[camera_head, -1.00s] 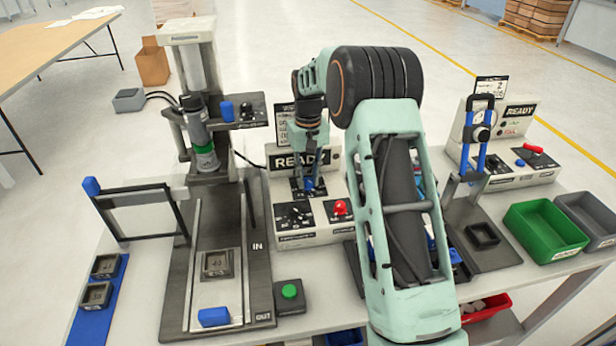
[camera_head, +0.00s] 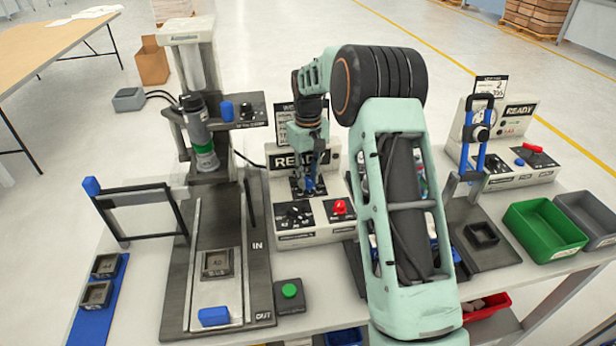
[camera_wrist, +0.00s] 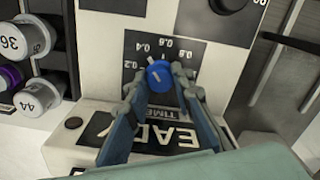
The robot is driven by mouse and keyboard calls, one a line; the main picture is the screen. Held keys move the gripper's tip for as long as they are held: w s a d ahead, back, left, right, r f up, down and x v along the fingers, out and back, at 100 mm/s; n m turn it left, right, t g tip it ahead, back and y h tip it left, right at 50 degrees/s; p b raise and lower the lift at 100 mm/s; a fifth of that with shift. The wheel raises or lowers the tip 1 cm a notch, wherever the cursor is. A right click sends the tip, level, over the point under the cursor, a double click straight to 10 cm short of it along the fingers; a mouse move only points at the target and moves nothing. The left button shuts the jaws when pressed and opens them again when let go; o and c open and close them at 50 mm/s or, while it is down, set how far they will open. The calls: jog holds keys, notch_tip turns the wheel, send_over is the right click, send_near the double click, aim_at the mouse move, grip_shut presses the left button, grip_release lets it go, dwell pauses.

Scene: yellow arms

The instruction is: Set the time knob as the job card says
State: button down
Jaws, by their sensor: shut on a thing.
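The time knob (camera_wrist: 158,75) is blue and sits on a dark dial plate with a scale running from 0.2 to 0.8, in the wrist view. A pale mark shows on its top; I cannot read its exact setting. My gripper (camera_wrist: 160,84) has one finger on each side of the knob and is shut on it. In the head view my gripper (camera_head: 308,186) reaches down to the panel of the READY control box (camera_head: 322,228), hiding most of the dial. A job card (camera_head: 284,112) stands behind that box, partly covered by my arm and too small to read.
A press (camera_head: 190,60) stands left, a green button (camera_head: 289,291) in front. A second station (camera_head: 515,130) and green bin (camera_head: 545,228) are right.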

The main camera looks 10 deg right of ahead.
aim_at(308, 180)
jog(key=c, duration=1.7)
grip_release()
notch_tip(308, 180, up, 12)
jog(key=shift+r, duration=0.1)
